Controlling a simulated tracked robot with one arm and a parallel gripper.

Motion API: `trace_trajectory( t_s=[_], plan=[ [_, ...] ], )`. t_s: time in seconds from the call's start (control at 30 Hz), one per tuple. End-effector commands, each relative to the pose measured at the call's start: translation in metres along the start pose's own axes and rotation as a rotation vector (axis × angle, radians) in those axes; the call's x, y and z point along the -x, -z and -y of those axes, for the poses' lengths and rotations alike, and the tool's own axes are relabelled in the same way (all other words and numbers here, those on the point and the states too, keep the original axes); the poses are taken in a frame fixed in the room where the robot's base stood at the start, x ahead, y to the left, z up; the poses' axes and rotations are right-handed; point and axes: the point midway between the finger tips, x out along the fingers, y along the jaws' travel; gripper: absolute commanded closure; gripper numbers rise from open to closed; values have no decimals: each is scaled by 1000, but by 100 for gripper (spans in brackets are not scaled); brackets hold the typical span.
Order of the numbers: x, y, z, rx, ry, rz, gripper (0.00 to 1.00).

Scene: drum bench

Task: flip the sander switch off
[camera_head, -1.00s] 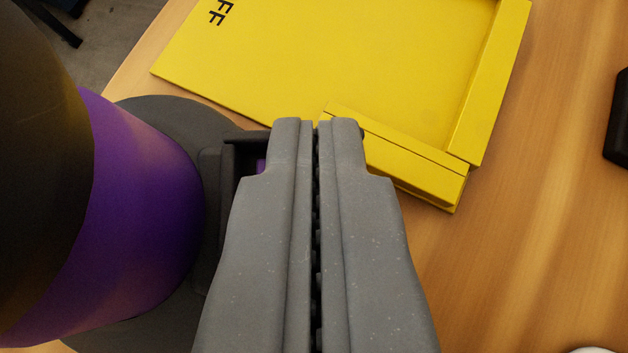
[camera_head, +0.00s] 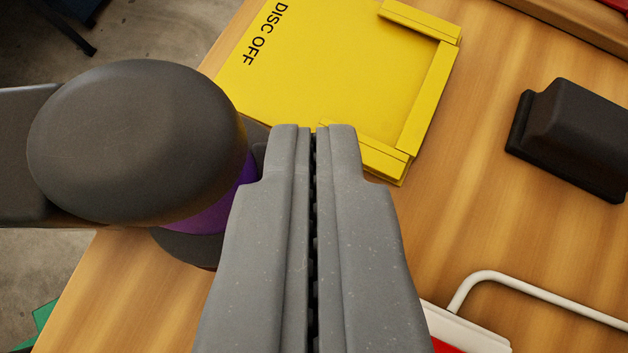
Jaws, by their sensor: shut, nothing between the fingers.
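The sander (camera_head: 137,142) stands at the left of the wooden bench. It has a dark rounded top, a purple body (camera_head: 215,213) and a dark round base (camera_head: 190,248). My gripper (camera_head: 313,128) points up the picture from the bottom middle. Its two grey fingers are shut with nothing between them. The fingertips appear just right of the sander's body and over the near edge of the yellow tray. The sander's switch cannot be made out; the area beside the purple body is partly hidden by my left finger.
A yellow tray (camera_head: 335,70) marked "DISC OFF" lies beyond the fingertips. A dark block (camera_head: 572,135) sits at the right. A white bent handle (camera_head: 530,288) and a red and white thing (camera_head: 462,333) are at lower right. Bare wood (camera_head: 470,220) lies between.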

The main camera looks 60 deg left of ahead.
Motion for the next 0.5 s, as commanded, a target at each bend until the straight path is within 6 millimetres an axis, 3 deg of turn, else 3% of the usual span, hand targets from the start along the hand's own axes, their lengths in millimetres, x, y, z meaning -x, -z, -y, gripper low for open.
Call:
trace_trajectory(
  t_s=[0.1, 0.2, 0.5],
  plan=[
    [20, 3, -2, -2, -5, 0, 100],
    [28, 6, -1, -2, -3, -1, 100],
    [34, 8, 0, 0, 0, 0, 100]
  ],
)
